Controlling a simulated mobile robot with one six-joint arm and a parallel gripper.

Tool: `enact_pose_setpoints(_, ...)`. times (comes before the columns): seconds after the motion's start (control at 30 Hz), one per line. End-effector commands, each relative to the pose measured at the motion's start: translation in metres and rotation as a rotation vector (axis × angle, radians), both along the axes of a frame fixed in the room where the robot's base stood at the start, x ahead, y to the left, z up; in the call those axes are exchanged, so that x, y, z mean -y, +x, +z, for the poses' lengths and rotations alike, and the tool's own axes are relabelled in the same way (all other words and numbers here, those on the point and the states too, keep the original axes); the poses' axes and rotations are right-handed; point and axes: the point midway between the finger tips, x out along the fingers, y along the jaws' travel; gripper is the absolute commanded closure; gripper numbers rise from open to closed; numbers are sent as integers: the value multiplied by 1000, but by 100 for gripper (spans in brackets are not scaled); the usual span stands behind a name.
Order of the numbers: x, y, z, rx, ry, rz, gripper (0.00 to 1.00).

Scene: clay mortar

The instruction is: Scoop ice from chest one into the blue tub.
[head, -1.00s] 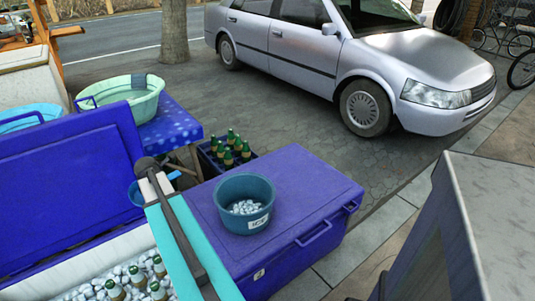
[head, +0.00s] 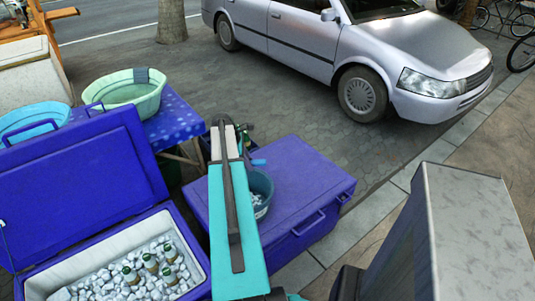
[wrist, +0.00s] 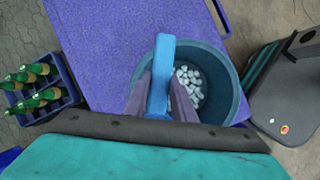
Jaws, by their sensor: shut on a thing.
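The blue tub (head: 262,183) stands on the closed chest (head: 305,170) with white ice pieces in it, partly hidden behind my arm. The tub shows more fully in the wrist view (wrist: 226,62). My gripper (wrist: 160,88) is shut on a blue scoop (wrist: 165,52), seen from above over the tub's left side. In the head view a bit of the scoop (head: 258,162) shows at the tub's far rim. Whether the scoop holds ice is hidden. The open chest (head: 188,212) at lower left holds ice and several bottles. I cannot read which chest is one.
A crate of green bottles (wrist: 38,92) stands beside the closed chest. A pale green basin (head: 128,92) is on a blue table (head: 178,122). A grey box-like block (head: 475,215) stands at right. A silver car (head: 350,50) is parked behind; the pavement between is clear.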

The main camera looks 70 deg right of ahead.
Motion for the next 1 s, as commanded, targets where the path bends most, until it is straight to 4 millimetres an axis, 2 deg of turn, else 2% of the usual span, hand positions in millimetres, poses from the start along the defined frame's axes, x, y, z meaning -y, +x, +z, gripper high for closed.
enact_pose_setpoints(0.03,6,-17,11,-8,17,-38,99)
enact_pose_setpoints(0.1,10,-36,16,-16,39,-81,99)
enact_pose_setpoints(0.2,14,-59,20,-24,62,-129,99)
enact_pose_setpoints(0.33,16,-75,23,-28,80,-166,99)
enact_pose_setpoints(0.47,16,-81,23,-30,88,-180,99)
enact_pose_setpoints(1.0,16,-81,22,-29,86,-179,99)
